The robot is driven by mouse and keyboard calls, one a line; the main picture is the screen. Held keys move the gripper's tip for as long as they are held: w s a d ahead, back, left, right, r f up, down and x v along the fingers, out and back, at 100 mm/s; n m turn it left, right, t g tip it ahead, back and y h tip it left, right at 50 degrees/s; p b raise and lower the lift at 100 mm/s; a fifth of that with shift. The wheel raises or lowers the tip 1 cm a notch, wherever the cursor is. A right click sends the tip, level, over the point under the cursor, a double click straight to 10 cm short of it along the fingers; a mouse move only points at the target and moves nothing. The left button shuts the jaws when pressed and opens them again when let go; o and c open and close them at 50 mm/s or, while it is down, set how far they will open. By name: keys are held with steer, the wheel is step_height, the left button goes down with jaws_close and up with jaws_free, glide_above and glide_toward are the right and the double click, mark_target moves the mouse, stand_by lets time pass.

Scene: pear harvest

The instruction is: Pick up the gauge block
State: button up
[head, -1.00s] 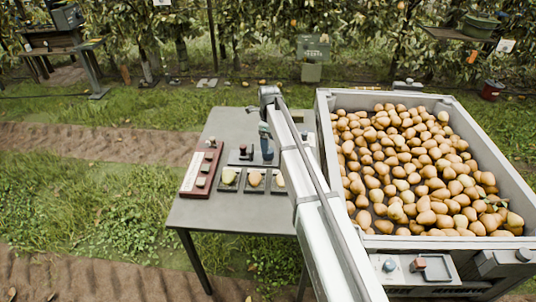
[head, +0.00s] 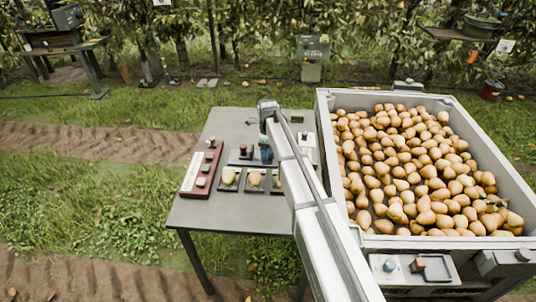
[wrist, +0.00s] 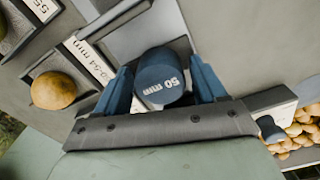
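The gauge block shows in the wrist view as a dark blue cylinder (wrist: 161,72) with "50 mm" in white on its end. It stands between the two blue fingers of my gripper (wrist: 162,68), one on each side. The fingers are spread about as wide as the cylinder, with no clear sign that they press on it. In the head view my gripper (head: 266,153) is low over the grey table, behind the row of pear trays. The arm hides much of this spot, and I cannot make out the block apart from the fingers there.
Small trays with pears (head: 228,176) lie in front on the table (head: 225,215). A red-brown board (head: 202,170) with knobs is at left. A large bin of pears (head: 330,140) stands close at right. The table's front left is clear.

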steer(key=c, duration=0.9)
steer(key=shift+r, duration=0.1)
